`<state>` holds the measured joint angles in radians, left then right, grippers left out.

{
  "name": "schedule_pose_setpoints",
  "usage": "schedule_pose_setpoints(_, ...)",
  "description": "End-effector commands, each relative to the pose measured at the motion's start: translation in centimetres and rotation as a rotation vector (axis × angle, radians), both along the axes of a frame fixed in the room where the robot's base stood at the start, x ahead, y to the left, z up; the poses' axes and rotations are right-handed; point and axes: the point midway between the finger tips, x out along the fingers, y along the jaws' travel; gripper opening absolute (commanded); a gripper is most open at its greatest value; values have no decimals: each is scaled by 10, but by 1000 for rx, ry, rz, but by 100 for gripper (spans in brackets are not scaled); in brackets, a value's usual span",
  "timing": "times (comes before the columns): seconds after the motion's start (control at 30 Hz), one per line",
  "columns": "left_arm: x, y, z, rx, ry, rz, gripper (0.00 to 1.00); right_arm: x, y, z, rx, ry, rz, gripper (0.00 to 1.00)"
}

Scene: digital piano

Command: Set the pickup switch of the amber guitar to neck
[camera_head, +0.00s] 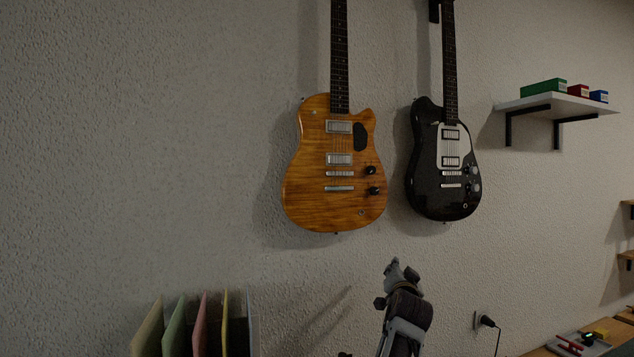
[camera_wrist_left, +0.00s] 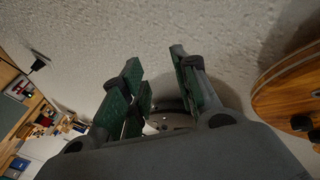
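The amber guitar (camera_head: 315,190) hangs upright on the wall, with two metal pickups, a dark oval plate and two dark knobs (camera_head: 371,180). A small light fitting (camera_head: 361,211) shows low on its body; I cannot tell whether this is the pickup switch or how any switch is set. Its edge shows at the right of the left wrist view (camera_wrist_left: 290,90). My left gripper (camera_head: 394,266) is below the guitar, apart from it. In the left wrist view its green-padded fingers (camera_wrist_left: 157,75) are apart with nothing between them. My right gripper is not in view.
A black guitar (camera_head: 425,190) hangs close on the right. A wall shelf (camera_head: 560,105) with small boxes is at upper right. Upright coloured folders (camera_head: 175,325) stand at lower left. A plugged outlet (camera_head: 484,321) and a bench (camera_head: 610,335) are at lower right. The wall left of the amber guitar is clear.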

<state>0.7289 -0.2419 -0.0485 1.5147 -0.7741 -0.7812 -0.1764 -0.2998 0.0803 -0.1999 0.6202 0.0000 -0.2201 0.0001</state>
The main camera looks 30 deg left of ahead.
Motion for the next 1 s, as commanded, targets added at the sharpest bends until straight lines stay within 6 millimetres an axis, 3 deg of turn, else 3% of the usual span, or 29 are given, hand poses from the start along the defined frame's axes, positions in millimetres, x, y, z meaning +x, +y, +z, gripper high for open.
schedule_pose_setpoints(0.03,-7,5,34,0,-40,19,30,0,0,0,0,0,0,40)
schedule_pose_setpoints(0.1,-20,12,75,0,-88,46,30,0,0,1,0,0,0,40)
schedule_pose_setpoints(0.3,-67,33,183,-11,-220,129,30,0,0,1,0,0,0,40)
schedule_pose_setpoints(0.6,-166,72,315,-64,-407,262,30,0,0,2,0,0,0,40)
schedule_pose_setpoints(0.8,-232,94,370,-115,-501,335,30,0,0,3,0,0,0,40)
schedule_pose_setpoints(1.0,-262,105,389,-141,-539,368,30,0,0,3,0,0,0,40)
